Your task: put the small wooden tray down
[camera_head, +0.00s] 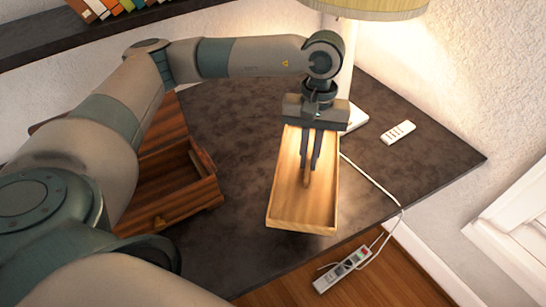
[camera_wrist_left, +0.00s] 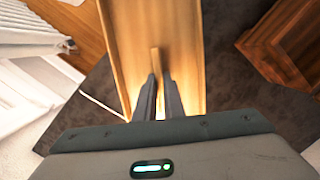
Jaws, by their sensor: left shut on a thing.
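The small wooden tray (camera_head: 289,207) is light wood with low rims and shows right of centre in the head view. It also fills the upper middle of the left wrist view (camera_wrist_left: 127,45). My left gripper (camera_head: 308,176) points down into the tray, shut on the tray's upright wooden handle piece (camera_head: 306,187). The handle also shows between the fingers in the left wrist view (camera_wrist_left: 156,62). The tray appears over the dark tabletop near its front edge; I cannot tell whether it touches the top. My right gripper is not in view.
A dark wooden box (camera_head: 176,180) stands left of the tray. A lamp (camera_head: 375,8), a white remote (camera_head: 398,132) and a white cable lie behind and right. A power strip (camera_head: 348,268) is on the floor. The tabletop (camera_head: 240,130) is bare between box and tray.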

